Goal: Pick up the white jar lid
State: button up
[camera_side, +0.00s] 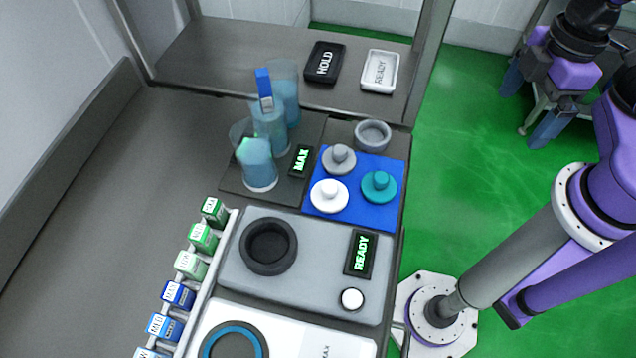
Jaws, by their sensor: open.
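The white jar lid (329,196) lies knob up at the lower left of a blue mat (351,214) in the side view. A grey lid (339,159) is just behind it, and a teal lid (379,186) is to its right. My gripper (531,104) is at the upper right, over the green floor side and well away from the lids. Its two blue-grey fingers are spread apart with nothing between them.
Tall clear cups with blue contents (259,170) stand left of the mat, beside a MAX display (301,161). A grey ring-shaped cup (373,135) sits behind the mat. A grey machine with a READY display (361,253) is in front.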

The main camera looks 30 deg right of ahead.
jog(key=w+a+n, duration=0.3)
jog(key=w+a, duration=0.4)
jog(key=a, duration=0.5)
jog(key=n+y, duration=0.1)
jog(key=n, duration=0.3)
send_near(330, 186)
jog(key=f, duration=0.3)
jog(key=a+f, duration=0.1)
jog(key=f, duration=0.1)
jog(key=shift+w+f, duration=0.15)
jog(key=shift+w, duration=0.15)
notch_tip(330, 186, down, 4)
jog(key=shift+s+r, duration=0.1)
jog(key=shift+s, duration=0.05)
jog(key=shift+a+f, duration=0.15)
jog(key=shift+f, duration=0.55)
jog(key=c, duration=1.2)
